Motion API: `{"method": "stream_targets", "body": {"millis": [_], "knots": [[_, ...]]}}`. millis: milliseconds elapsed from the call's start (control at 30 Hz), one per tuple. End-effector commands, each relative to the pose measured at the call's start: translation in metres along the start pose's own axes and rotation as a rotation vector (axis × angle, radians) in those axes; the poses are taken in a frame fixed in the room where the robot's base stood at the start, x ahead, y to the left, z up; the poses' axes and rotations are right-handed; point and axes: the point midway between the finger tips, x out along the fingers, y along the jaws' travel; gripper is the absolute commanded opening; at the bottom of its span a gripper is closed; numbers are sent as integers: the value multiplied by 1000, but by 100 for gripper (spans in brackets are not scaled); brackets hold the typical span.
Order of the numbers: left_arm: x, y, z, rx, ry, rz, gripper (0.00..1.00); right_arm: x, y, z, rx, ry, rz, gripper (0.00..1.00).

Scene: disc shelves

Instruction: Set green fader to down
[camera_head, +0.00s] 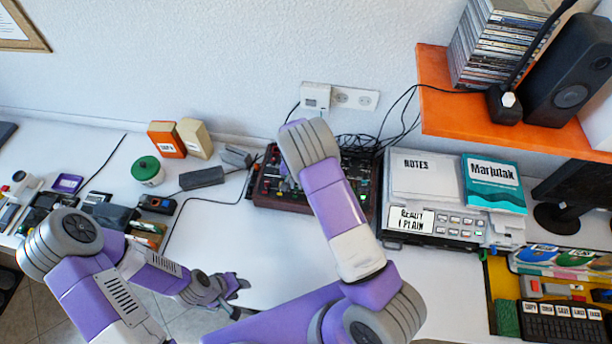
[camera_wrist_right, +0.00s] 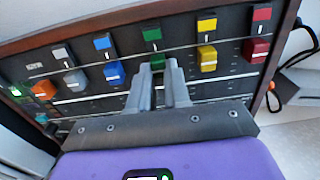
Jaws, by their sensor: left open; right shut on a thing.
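The dark mixer panel with a reddish-brown frame (camera_head: 286,203) sits on the desk against the wall; my right arm covers much of it. In the right wrist view, the green fader cap (camera_wrist_right: 157,61) is between the fingertips of my right gripper (camera_wrist_right: 164,72), which is shut on it. A second green block (camera_wrist_right: 152,34) shows above it on the panel. The fingers partly hide the cap and the panel below it. My left gripper (camera_head: 240,291) is open and empty, low over the desk's front edge.
Beside the green cap are a blue cap (camera_wrist_right: 114,74) and a yellow cap (camera_wrist_right: 208,58), with a red cap (camera_wrist_right: 256,50) further right. A white device (camera_head: 428,226) stands right of the mixer. An orange shelf (camera_head: 435,95) overhangs at right.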

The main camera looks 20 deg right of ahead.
Motion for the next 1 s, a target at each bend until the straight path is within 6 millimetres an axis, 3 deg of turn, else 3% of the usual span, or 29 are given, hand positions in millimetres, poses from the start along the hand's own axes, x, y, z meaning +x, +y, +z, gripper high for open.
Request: {"method": "stream_targets", "body": {"millis": [200,233,400,733,1000], "knots": [[0,0,0,-1,0,0,43,0,0,0,0,-2,2,0],[0,0,0,-1,0,0,43,0,0,0,0,-2,2,20],[0,0,0,-1,0,-1,43,0,2,0,2,-2,2,43],[0,0,0,-1,0,0,43,-5,1,-1,2,0,1,43],[-3,1,0,-1,0,0,43,-48,1,-1,2,2,-1,43]]}}
